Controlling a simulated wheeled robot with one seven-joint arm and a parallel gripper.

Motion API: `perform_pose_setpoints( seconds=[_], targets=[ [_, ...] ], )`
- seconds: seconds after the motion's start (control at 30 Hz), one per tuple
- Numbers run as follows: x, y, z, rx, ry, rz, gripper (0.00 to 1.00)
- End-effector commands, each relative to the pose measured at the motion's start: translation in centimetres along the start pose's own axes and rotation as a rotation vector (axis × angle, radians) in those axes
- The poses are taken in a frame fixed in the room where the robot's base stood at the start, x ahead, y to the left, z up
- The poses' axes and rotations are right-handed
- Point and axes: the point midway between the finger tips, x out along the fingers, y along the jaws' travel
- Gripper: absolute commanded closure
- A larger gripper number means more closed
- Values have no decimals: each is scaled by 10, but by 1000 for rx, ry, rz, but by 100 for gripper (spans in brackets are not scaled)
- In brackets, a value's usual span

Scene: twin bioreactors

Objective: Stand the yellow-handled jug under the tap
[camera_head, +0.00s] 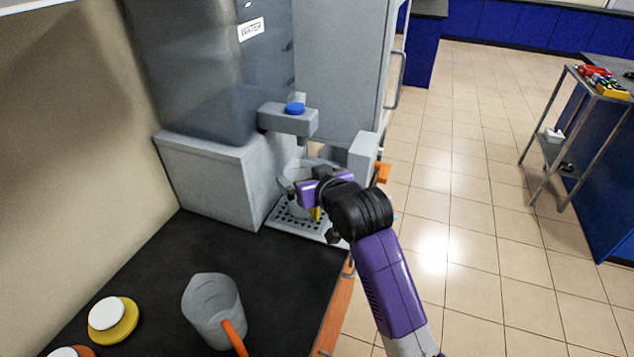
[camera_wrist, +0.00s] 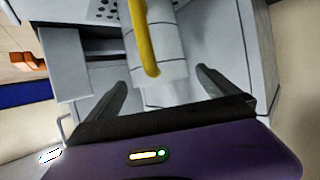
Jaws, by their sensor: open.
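The yellow-handled jug (camera_head: 297,210) is on the perforated drip tray (camera_head: 277,222), below the tap (camera_head: 288,119) with the blue button. My gripper and wrist hide much of it in the head view. In the wrist view its clear grey body (camera_wrist: 172,45) and yellow handle (camera_wrist: 142,40) show just beyond the fingertips. My gripper (camera_head: 303,187) is open, its fingers (camera_wrist: 161,80) spread to either side of the jug, with nothing clamped. The jug looks upright, but its base is mostly hidden.
An orange-handled jug (camera_head: 212,308) and a yellow-rimmed white-topped item (camera_head: 112,318) stand on the dark counter (camera_head: 190,255). The water tank (camera_head: 215,70) rises behind. A grey cabinet with an orange part (camera_head: 383,173) is right of the tray. A trolley (camera_head: 583,95) stands far right.

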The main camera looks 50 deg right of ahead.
Motion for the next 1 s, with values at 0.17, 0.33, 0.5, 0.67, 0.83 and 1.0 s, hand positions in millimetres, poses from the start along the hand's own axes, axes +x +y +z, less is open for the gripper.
perform_pose_setpoints(
  seconds=[0.17, 0.33, 0.5, 0.67, 0.83, 1.0],
  targets=[
    [-38, -1, 0, -1, 1, -1, 1],
    [-64, 0, 0, 0, 1, 0, 1],
    [-75, 0, 0, 0, -1, 0, 1],
    [-77, 0, 0, 0, -1, 0, 1],
    [-83, -10, 20, -9, -2, -21, 1],
    [-107, -36, 76, -35, 6, -81, 1]
  ],
)
